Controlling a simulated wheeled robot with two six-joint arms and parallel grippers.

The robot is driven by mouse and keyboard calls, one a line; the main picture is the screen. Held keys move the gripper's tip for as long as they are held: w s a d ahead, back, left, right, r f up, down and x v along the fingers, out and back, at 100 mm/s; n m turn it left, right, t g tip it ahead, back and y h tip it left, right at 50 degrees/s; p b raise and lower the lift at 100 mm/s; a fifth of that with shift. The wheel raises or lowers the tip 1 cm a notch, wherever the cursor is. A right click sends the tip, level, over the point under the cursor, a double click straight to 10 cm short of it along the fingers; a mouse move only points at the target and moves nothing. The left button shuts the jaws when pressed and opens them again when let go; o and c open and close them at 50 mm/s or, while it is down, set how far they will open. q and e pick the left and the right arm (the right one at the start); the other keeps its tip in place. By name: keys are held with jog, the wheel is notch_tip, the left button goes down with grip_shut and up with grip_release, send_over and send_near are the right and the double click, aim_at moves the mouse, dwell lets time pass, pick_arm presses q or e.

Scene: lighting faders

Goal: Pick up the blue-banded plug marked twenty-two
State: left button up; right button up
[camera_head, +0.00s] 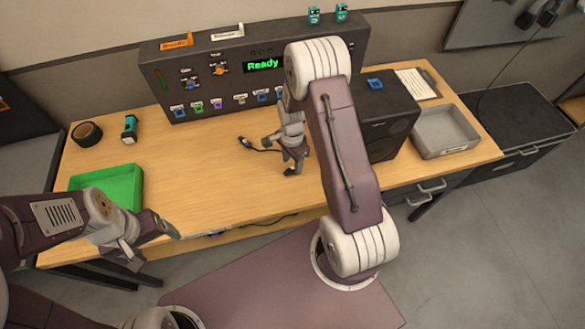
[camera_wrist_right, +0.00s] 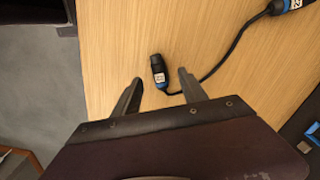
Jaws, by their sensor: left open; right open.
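In the right wrist view a black plug (camera_wrist_right: 158,70) with a blue band and a small white label lies on the table. It is just beyond and between the tips of my open right gripper (camera_wrist_right: 160,78), apparently untouched. A black cable (camera_wrist_right: 215,68) leads from it to a second blue-banded plug (camera_wrist_right: 292,5), cut off at the top right, whose label appears to read 22. In the head view my right gripper (camera_head: 284,157) is low over the table, near a plug and cable (camera_head: 246,142). My left gripper (camera_head: 168,231) is open and empty by the table's front edge.
A dark panel (camera_head: 160,62) with colored sockets and a green Ready display (camera_head: 262,65) stands behind. A green tray (camera_head: 125,182) is at left, a black speaker box (camera_head: 380,125) and grey tray (camera_head: 445,130) at right. The table's left middle is clear.

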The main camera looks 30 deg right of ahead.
aim_at(292, 170)
notch_tip(292, 170, down, 3)
jog(key=shift+s+a+r, duration=0.1)
jog(key=shift+a+r, duration=0.05)
jog(key=shift+r, duration=0.05)
jog(key=shift+c, duration=0.3)
grip_shut()
jog(key=shift+r, duration=0.15)
